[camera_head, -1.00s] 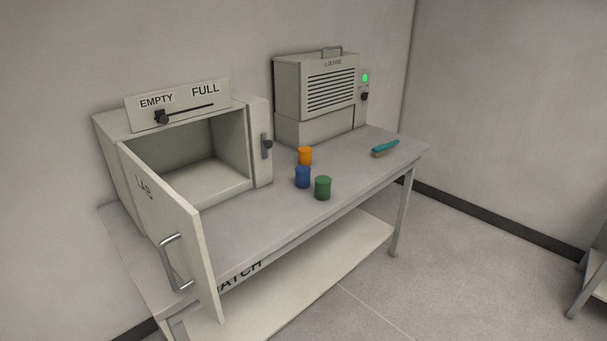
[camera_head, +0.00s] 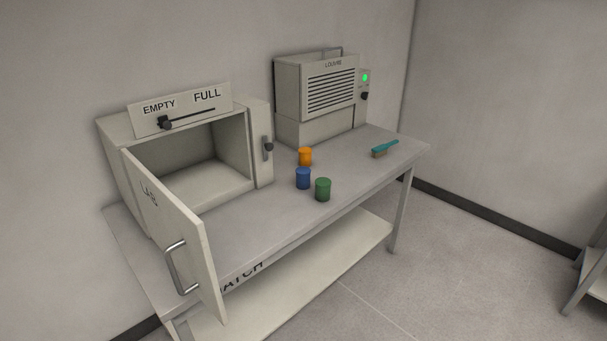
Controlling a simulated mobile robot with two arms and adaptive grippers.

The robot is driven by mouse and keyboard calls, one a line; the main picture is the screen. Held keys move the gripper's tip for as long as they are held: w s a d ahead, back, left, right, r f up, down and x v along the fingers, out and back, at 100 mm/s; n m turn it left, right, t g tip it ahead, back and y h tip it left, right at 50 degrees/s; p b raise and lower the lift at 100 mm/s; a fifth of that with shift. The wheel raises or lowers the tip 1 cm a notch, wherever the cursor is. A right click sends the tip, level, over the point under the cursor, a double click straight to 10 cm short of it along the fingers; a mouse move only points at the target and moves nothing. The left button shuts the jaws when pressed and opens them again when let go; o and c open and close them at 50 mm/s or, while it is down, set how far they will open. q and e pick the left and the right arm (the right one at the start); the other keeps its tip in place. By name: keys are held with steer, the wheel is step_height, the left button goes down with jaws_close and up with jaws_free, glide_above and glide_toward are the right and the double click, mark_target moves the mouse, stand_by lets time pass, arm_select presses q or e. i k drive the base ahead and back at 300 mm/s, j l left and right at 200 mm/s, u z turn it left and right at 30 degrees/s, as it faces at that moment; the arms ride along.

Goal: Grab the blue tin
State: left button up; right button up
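The blue tin (camera_head: 303,178) stands upright on the grey table (camera_head: 255,222), near the middle. An orange tin (camera_head: 305,157) stands just behind it, and a green tin (camera_head: 323,190) stands close in front and to the right. Neither of my grippers shows in the head view.
A furnace box (camera_head: 181,163) stands on the left, its door (camera_head: 176,232) open and jutting past the table's front edge. A louvred unit (camera_head: 330,88) with a green light stands behind the tins. A teal-handled brush (camera_head: 385,149) lies at the right. The table between tins and brush is clear.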

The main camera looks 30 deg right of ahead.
mark_target(302, 173)
steer(key=z, duration=0.5)
steer(key=i+z, duration=0.1)
steer(key=z, duration=0.35)
steer(key=l+z, duration=0.1)
steer(key=z, duration=0.4)
steer(key=i+z, duration=0.1)
steer(key=z, duration=1.3)
steer(key=i+j+z, duration=0.1)
steer(key=z, duration=0.4)
steer(key=i+j+z, duration=0.1)
steer(key=j+z, duration=0.15)
steer(key=z, duration=0.25)
steer(key=j+z, duration=0.3)
steer(key=z, duration=0.15)
steer(key=j+u, duration=0.25)
steer(key=j, duration=0.2)
steer(key=i+j+u, duration=0.25)
steer(key=j, duration=0.15)
steer(key=k, duration=0.1)
